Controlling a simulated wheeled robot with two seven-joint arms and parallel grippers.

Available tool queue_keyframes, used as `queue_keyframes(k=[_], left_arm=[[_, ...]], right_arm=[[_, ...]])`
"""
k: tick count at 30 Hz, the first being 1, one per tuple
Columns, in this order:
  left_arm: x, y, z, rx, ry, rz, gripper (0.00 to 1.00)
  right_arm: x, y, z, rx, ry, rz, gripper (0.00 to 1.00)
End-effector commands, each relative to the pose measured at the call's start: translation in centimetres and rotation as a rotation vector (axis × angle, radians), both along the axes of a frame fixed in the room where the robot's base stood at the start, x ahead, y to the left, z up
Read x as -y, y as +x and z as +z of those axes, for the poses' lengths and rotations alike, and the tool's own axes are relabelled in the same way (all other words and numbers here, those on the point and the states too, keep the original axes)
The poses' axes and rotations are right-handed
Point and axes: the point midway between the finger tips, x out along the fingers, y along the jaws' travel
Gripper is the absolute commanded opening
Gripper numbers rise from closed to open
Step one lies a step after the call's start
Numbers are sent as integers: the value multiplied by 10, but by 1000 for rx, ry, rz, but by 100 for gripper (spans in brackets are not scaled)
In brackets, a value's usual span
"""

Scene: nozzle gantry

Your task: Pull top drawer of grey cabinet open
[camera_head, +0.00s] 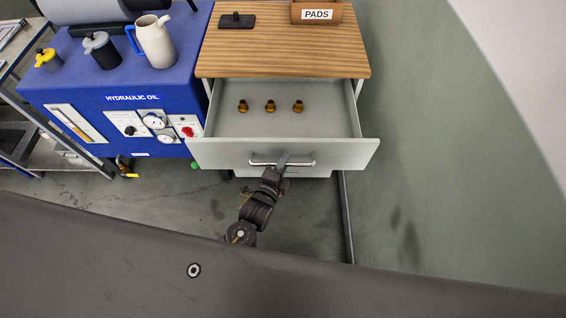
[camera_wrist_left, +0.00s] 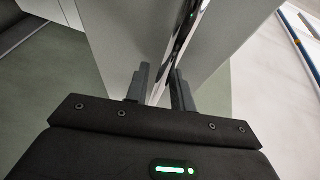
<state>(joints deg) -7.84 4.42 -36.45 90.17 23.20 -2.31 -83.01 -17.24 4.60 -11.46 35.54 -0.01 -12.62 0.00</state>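The grey cabinet has a striped wooden top (camera_head: 285,45). Its top drawer (camera_head: 350,150) stands pulled well out, and its inside shows. A pale bar handle (camera_head: 305,163) runs across the drawer's front. My left gripper (camera_head: 281,165) is at the middle of this handle, with its fingers on either side of the bar. In the left wrist view the two dark fingers (camera_wrist_left: 161,85) stand close together with the handle (camera_wrist_left: 183,38) between them. My right gripper is not in view.
Several brass nozzles (camera_head: 270,106) stand in the drawer. A PADS box (camera_head: 317,12) and a dark flat block (camera_head: 237,21) sit on the cabinet top. A blue hydraulic oil unit (camera_head: 80,90) stands to the left, and a green wall (camera_head: 430,150) is to the right.

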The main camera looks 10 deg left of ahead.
Motion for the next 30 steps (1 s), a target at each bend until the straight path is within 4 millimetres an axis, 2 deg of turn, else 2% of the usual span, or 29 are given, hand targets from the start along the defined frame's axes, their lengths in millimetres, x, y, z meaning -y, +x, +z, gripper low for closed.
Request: queue_keyframes(k=[2, 10, 13, 24, 30], left_arm=[[0, 0, 0, 1, 0, 0, 34], [-1, 0, 1, 1, -1, 1, 34], [-2, -7, 1, 2, -1, 0, 34], [-17, -73, 12, -1, -1, 1, 34], [-23, -97, 18, 1, -1, 0, 34]], right_arm=[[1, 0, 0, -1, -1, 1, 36], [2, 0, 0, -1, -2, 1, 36], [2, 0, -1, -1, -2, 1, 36], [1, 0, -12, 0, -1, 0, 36], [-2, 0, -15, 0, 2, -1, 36]])
